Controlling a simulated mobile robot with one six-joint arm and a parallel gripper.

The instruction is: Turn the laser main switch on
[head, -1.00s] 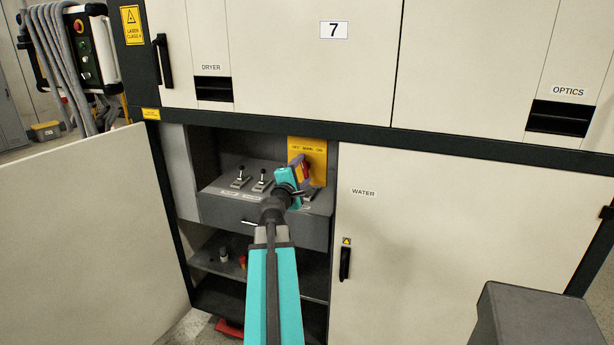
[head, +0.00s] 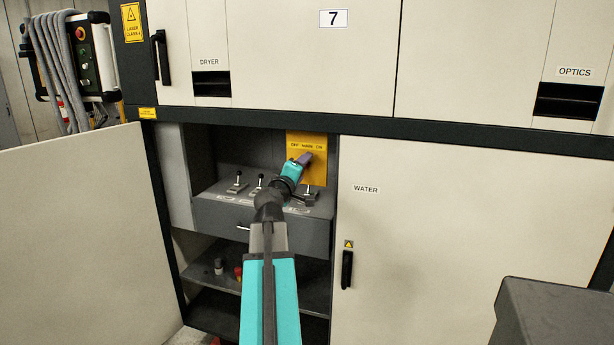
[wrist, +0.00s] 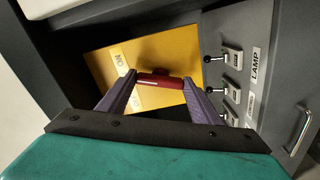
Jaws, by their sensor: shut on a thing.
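The yellow switch plate (head: 319,174) is at the back right of the open cabinet recess; its top reads OFF, WARM, ON. My gripper (head: 304,159) is at this plate, its fingers in front of the switch and hiding it in the head view. In the wrist view my gripper (wrist: 159,79) has its two purple fingers at either end of the red switch handle (wrist: 160,82), shut on it. The handle lies across the picture between the fingertips. The plate (wrist: 112,62) looks turned there, with ON lettering left of the handle. I cannot tell which position the handle points to.
Black-knobbed levers (head: 237,184) stand on the grey panel beside and below the plate; in the wrist view they are right of my fingers, by the LAMP label (wrist: 256,66). The open cabinet door (head: 80,230) is at left, the closed WATER door (head: 430,240) at right.

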